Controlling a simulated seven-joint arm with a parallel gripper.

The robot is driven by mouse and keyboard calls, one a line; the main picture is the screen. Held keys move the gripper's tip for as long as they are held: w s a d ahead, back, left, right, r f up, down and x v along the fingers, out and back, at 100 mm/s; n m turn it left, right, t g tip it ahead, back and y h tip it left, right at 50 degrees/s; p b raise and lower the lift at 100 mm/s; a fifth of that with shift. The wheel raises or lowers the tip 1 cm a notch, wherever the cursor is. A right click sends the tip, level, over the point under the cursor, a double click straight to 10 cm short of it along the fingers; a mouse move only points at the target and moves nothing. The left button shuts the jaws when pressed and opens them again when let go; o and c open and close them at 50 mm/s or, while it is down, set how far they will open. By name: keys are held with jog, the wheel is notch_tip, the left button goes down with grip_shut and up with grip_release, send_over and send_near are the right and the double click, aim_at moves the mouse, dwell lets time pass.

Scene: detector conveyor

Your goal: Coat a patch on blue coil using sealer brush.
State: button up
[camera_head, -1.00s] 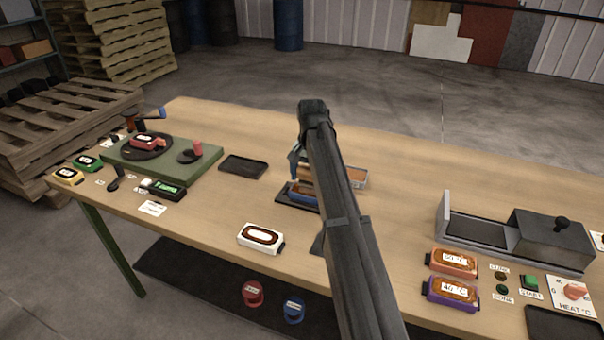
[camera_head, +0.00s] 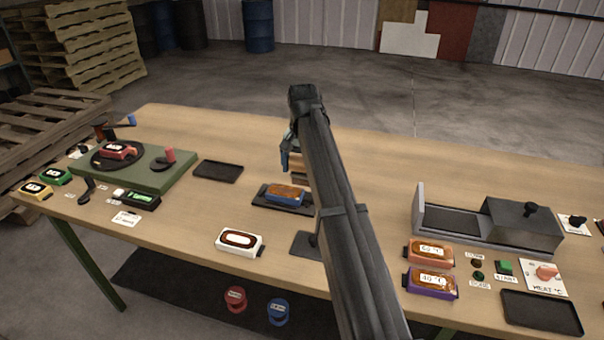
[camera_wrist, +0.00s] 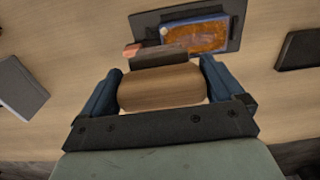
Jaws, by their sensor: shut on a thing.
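My gripper (camera_wrist: 163,78) has dark blue fingers shut on the wooden handle of the sealer brush (camera_wrist: 160,92). The brush's dark end points toward the blue coil (camera_wrist: 195,38) in the wrist view. The coil is a blue block with a glossy amber-brown top, lying on a dark stand (camera_wrist: 233,40). In the head view the blue coil (camera_head: 285,194) is in plain sight, and my gripper (camera_head: 288,152) is just behind it and higher in the picture. The brush is partly hidden by my arm there. I cannot tell whether the brush touches the coil.
A white coil (camera_head: 240,242) lies in front of the stand, and a black tray (camera_head: 218,170) lies to its left. A green turntable base (camera_head: 175,172) is farther left. A grey heater box (camera_head: 520,222), orange coil (camera_head: 428,252) and purple coil (camera_head: 432,282) are right.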

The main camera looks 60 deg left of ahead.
jog(key=shift+r, duration=1.8)
